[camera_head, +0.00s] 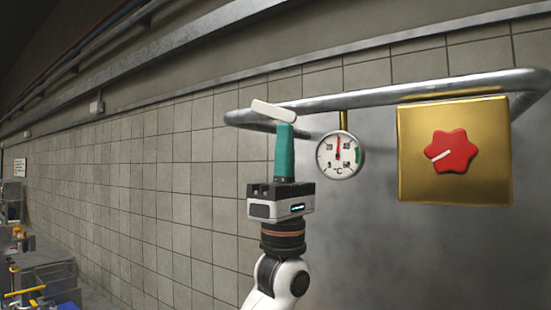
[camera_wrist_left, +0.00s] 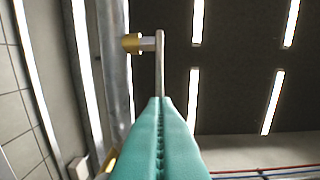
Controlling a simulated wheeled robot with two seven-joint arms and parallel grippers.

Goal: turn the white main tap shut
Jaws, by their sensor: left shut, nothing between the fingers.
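The white tap lever (camera_head: 273,110) sits at the left end of the grey pipe in the head view and tilts slightly down to the right. In the left wrist view the lever (camera_wrist_left: 159,65) shows as a thin bar, joined by a short stem to a brass fitting (camera_wrist_left: 131,43). My left gripper (camera_head: 285,127) points up with its teal fingers shut and empty, its tips just under the lever's right end. In the left wrist view the fingertips (camera_wrist_left: 160,101) overlap the bar's near end; I cannot tell if they touch. My right gripper is not in view.
A round dial gauge (camera_head: 339,156) hangs right of my left gripper. A brass plate (camera_head: 420,185) with a red star-shaped knob (camera_head: 451,151) is further right. The grey pipe (camera_head: 400,93) runs above them. A tiled wall (camera_head: 150,190) stands behind; crates (camera_head: 45,270) are at lower left.

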